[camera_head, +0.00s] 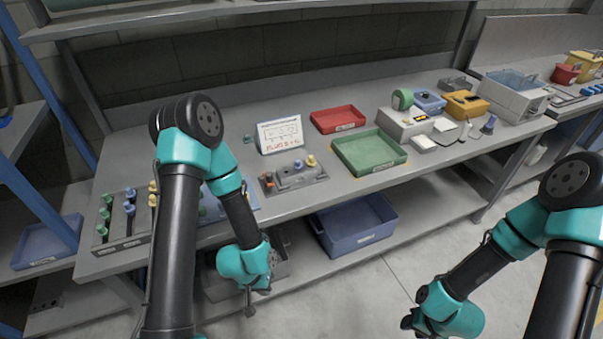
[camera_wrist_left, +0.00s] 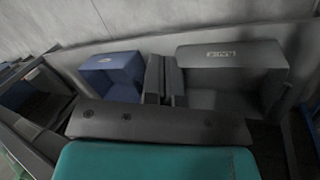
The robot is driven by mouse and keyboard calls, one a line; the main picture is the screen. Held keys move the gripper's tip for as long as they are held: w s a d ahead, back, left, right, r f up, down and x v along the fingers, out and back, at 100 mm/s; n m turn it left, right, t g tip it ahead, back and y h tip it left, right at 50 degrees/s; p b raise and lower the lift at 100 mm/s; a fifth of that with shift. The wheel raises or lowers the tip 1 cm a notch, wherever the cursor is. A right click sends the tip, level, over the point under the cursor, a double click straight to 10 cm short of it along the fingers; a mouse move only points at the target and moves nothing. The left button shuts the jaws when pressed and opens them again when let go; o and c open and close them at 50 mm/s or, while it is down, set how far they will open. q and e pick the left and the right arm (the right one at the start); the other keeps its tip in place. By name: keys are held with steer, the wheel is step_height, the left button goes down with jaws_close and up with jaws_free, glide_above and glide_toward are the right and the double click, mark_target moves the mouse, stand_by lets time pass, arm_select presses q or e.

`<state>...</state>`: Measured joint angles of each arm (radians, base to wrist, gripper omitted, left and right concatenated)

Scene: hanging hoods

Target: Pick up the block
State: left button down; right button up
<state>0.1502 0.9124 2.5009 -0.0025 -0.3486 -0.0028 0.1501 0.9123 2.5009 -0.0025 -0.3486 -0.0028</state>
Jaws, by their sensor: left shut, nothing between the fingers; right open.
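A grey block-like piece (camera_head: 293,176) with yellow and blue knobs sits on the grey bench, in front of a small white sign. No other thing stands out clearly as a block. My left gripper (camera_head: 249,304) hangs below the bench's front edge, pointing down, away from that piece. In the left wrist view its two dark fingers (camera_wrist_left: 163,80) are together with nothing between them. My right gripper (camera_head: 408,321) is low at the lower right, over the floor; only its dark tip shows, open, with nothing seen in it.
A green tray (camera_head: 369,165) and a red tray (camera_head: 338,119) lie on the bench (camera_head: 400,187). Racks of coloured plugs (camera_head: 127,218) stand at left. A blue bin (camera_head: 354,238) is on the lower shelf; a blue bin (camera_wrist_left: 112,72) and grey bin (camera_wrist_left: 230,62) flank my left fingers in view.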

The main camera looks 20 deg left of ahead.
arm_select(q)
steer(key=c, duration=1.8)
jaws_free()
steer(key=o, duration=1.6)
steer(key=shift+w, duration=0.1)
